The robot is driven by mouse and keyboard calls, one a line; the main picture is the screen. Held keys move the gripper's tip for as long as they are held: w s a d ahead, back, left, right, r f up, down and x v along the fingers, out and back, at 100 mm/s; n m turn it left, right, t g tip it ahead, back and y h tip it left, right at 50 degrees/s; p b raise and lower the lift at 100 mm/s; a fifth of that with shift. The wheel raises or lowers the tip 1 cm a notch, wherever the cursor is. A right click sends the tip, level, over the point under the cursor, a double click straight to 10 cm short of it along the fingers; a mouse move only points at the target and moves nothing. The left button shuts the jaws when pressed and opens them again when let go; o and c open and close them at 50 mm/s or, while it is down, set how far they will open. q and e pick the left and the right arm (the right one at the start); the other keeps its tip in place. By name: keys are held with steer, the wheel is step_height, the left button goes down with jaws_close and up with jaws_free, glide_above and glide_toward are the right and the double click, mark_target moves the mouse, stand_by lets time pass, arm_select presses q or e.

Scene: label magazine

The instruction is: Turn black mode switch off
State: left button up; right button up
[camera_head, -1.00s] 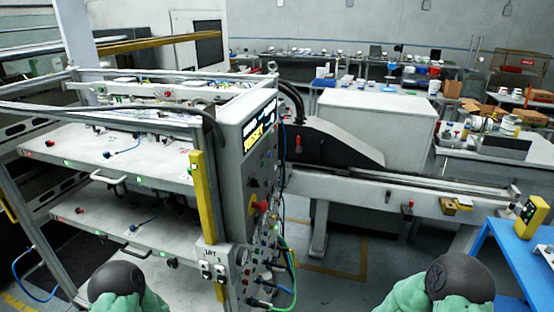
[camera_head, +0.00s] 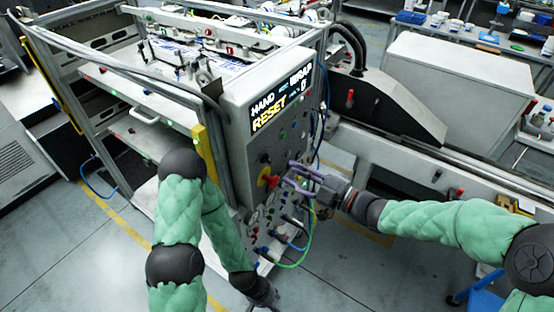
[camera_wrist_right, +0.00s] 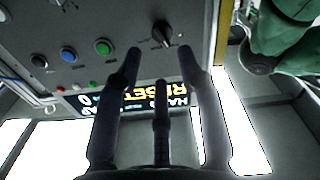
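The black mode switch (camera_wrist_right: 164,35) is a round rotary knob with a pale pointer mark, on the grey control panel (camera_wrist_right: 210,20) in the right wrist view. It sits just beyond my right gripper (camera_wrist_right: 160,50), whose fingers are spread with nothing between them. The fingertips appear near the switch; I cannot tell whether they touch it. In the head view my right gripper (camera_head: 288,177) is in front of the panel (camera_head: 240,120), near a red and yellow knob (camera_head: 268,181). My left gripper (camera_head: 264,294) hangs low at the panel's foot; its opening is unclear.
Green (camera_wrist_right: 103,47), blue (camera_wrist_right: 68,54) and dark (camera_wrist_right: 39,61) buttons sit beside the switch. A lit display (camera_head: 282,98) tops the panel. Looped hoses (camera_head: 300,258) hang below my right gripper. A conveyor rail (camera_head: 440,165) runs right. Floor in front is clear.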

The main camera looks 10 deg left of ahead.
mark_target(267, 159)
steer(key=x, duration=0.7)
steer(key=shift+w+f, duration=0.1)
steer(key=shift+w, duration=0.05)
jaws_close()
